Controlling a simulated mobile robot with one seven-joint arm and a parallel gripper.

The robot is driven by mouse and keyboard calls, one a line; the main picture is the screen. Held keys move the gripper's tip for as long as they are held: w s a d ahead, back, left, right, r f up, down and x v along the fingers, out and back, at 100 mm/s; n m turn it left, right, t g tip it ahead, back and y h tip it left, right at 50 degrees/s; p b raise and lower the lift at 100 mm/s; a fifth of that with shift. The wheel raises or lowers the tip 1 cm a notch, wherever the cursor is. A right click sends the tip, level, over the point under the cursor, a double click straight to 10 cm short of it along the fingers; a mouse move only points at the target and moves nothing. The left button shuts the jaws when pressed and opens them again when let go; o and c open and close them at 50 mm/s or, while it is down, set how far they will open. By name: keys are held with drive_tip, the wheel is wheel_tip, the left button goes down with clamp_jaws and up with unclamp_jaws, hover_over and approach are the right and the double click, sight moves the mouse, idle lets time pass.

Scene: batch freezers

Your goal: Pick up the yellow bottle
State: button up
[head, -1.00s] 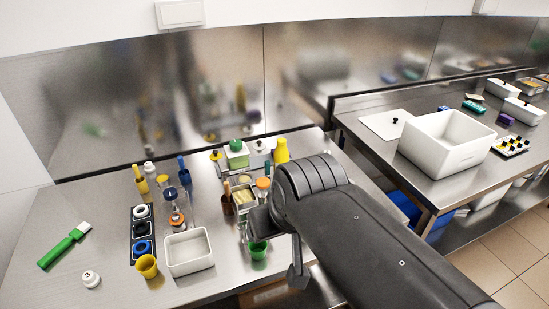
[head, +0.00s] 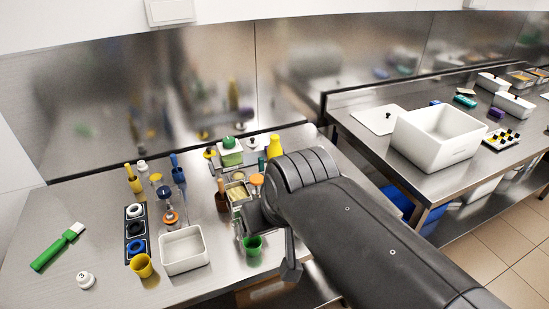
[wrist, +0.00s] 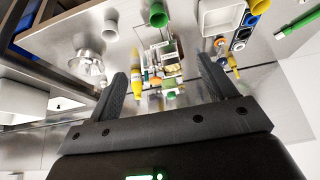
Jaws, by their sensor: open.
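The yellow bottle (head: 274,146) stands upright at the back of the near steel table, just beyond my arm's wrist in the head view. My arm hides part of its lower body. In the wrist view the yellow bottle (wrist: 136,64) appears ahead between the fingers, closer to the left one. My gripper (wrist: 160,76) is open and empty, with a clear gap between its fingers. It hangs over the table's front right part, apart from the bottle and nearer the front edge.
A green cup (head: 253,245), a white bin (head: 184,250) and a yellow cup (head: 142,265) stand near the front. A green-topped container (head: 230,153) and an orange-lidded jar (head: 257,181) crowd the bottle's left. A large white tub (head: 436,143) stands on the right table.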

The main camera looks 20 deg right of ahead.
drive_tip(key=w+d+r+m, duration=0.2)
drive_tip(key=w+r+m, duration=0.1)
drive_tip(key=w+m, duration=0.65)
drive_tip(key=m+g, duration=0.1)
drive_tip(key=m, duration=2.4)
hover_over(274, 144)
drive_tip(key=s, duration=0.2)
drive_tip(key=shift+y, duration=0.3)
drive_tip(key=f, duration=1.3)
drive_tip(key=shift+w+d+f, duration=0.1)
drive_tip(key=shift+d+f, duration=0.15)
drive_tip(key=shift+f, duration=0.1)
drive_tip(key=x, duration=0.4)
drive_tip(key=shift+w+f, duration=0.1)
drive_tip(key=shift+f, duration=0.15)
drive_tip(key=x, duration=0.5)
drive_tip(key=shift+w+d+f, duration=0.1)
drive_tip(key=shift+d+f, duration=0.2)
drive_tip(key=shift+d, duration=0.1)
drive_tip(key=shift+c, duration=0.4)
